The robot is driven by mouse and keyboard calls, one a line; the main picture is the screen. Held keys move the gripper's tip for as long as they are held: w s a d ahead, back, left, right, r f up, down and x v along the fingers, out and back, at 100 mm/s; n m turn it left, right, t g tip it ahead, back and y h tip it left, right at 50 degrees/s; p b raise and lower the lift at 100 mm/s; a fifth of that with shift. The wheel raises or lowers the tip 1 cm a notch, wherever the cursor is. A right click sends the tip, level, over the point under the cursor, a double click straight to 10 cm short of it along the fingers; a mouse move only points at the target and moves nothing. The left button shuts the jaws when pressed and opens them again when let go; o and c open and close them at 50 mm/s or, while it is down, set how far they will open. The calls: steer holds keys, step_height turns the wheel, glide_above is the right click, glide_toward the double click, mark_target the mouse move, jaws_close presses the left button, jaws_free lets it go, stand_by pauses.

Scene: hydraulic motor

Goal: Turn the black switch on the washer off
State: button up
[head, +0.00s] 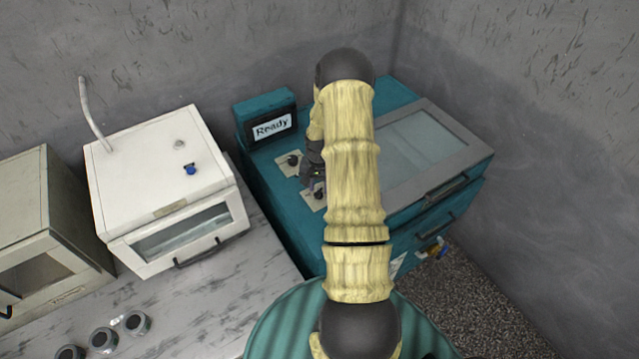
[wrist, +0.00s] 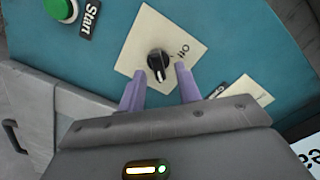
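The teal washer (head: 268,192) stands right of centre in the head view, with small black knobs on pale plates beside its display (head: 271,127), which reads "Ready". In the wrist view the black switch (wrist: 158,60) sits on a cream plate (wrist: 140,50), with "Off" printed to its right. Its white mark points down the picture, toward my gripper, not at "Off". My gripper (wrist: 161,70) is open. Its two purple fingertips are apart, one on each side of the switch's lower end; I cannot tell whether they touch it. In the head view my arm hides part of the panel.
A green Start button (wrist: 62,9) is at the upper left of the wrist view. Another pale plate (wrist: 249,86) is partly hidden at right. Grey walls close in behind.

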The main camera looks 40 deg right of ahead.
jaws_close()
steer(key=shift+f, duration=0.1)
stand_by(0.4)
steer(key=shift+w+n+b, duration=0.15)
steer(key=shift+n+b, duration=0.75)
steer(key=shift+n, duration=0.5)
steer(key=n+b, duration=0.1)
steer(key=n, duration=0.2)
steer(key=shift+a, duration=0.2)
steer(key=n, duration=0.2)
steer(key=n+b, duration=0.1)
steer(key=n, duration=0.3)
steer(key=shift+a+n, duration=0.25)
steer(key=shift+n, duration=0.15)
steer(key=n, duration=0.5)
steer(key=shift+a, duration=0.2)
steer(key=shift+n, duration=0.3)
